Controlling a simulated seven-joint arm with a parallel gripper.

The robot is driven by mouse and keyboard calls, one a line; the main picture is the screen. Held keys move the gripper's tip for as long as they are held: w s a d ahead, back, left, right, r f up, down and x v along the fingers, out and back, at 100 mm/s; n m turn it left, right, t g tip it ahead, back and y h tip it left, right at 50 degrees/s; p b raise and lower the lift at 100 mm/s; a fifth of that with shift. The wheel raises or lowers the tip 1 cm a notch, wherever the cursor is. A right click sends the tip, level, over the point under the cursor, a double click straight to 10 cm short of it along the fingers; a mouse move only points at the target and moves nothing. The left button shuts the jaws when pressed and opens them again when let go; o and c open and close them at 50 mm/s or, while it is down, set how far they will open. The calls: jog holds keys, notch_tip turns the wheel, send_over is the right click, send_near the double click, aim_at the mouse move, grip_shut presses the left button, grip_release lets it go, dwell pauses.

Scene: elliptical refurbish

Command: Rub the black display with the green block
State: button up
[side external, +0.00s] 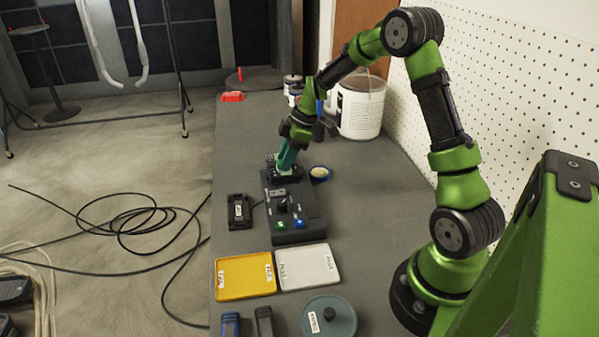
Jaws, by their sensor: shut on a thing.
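My gripper (294,140) points down over the far end of a dark control box (312,212). It is shut on a teal-green block (287,157), which slants down from it. The block's lower end is at the black display area (288,178) at the far end of the box. The block and gripper hide part of the display. I cannot tell whether the block touches its surface.
On the box are a black knob (282,205), a green button (281,225) and a blue button (299,223).

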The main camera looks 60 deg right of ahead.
jog(key=shift+w+d, duration=0.55)
jog(key=shift+d, duration=0.05)
jog(key=shift+w+d+r, duration=0.1)
jog(key=shift+r, duration=0.05)
notch_tip(320, 180, up, 8)
dwell(0.4)
